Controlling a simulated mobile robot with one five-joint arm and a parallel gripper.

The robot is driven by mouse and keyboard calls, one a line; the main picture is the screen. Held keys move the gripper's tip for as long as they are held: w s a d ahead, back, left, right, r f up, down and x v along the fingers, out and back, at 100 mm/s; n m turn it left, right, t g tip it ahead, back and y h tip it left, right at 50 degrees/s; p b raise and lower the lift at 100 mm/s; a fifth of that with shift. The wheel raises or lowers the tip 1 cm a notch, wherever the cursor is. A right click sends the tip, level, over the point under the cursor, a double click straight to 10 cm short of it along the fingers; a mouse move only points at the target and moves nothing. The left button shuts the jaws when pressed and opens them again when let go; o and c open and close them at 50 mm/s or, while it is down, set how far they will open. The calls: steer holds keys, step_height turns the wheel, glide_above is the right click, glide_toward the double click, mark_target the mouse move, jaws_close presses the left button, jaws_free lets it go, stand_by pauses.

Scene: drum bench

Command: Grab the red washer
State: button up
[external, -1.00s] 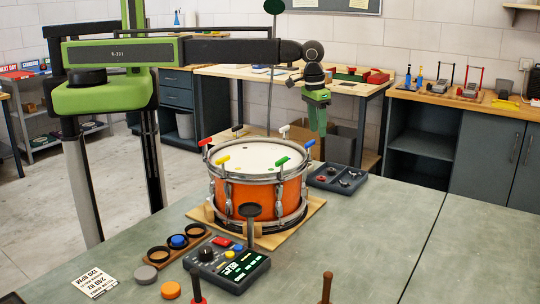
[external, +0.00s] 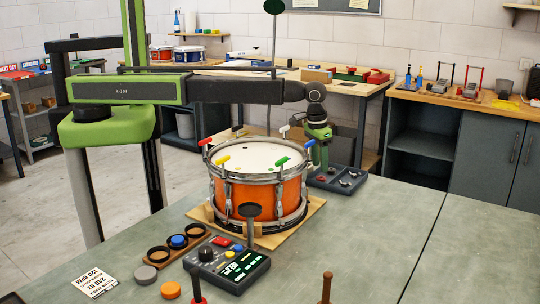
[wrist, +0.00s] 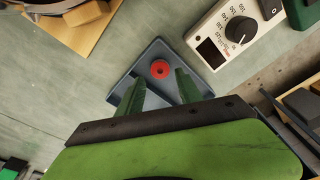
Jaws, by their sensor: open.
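The red washer (wrist: 160,69) lies flat in a grey tray (wrist: 137,66) in the wrist view, its dark centre hole showing. My gripper (wrist: 160,84) is open, with its two green fingers apart on either side of the washer's line and nothing between them. In the external view my gripper (external: 321,166) points down over the left part of the divided tray (external: 337,188), right of the orange drum.
The orange drum (external: 256,195) with coloured-handled keys around its rim stands close to the left of my gripper. A dial box (wrist: 238,30) lies beside the tray in the wrist view. The bench is clear (external: 400,215) to the right and front.

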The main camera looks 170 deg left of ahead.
mark_target(321, 177)
steer(key=f+b, duration=0.2)
steer(key=f, duration=0.1)
steer(key=f+b, duration=0.1)
steer(key=f, duration=0.1)
steer(key=shift+a+b, duration=0.25)
steer(key=shift+b, duration=0.15)
steer(key=shift+r, duration=0.2)
steer(key=shift+c, duration=0.3)
jaws_close()
step_height(321, 177, up, 10)
steer(key=p, duration=1)
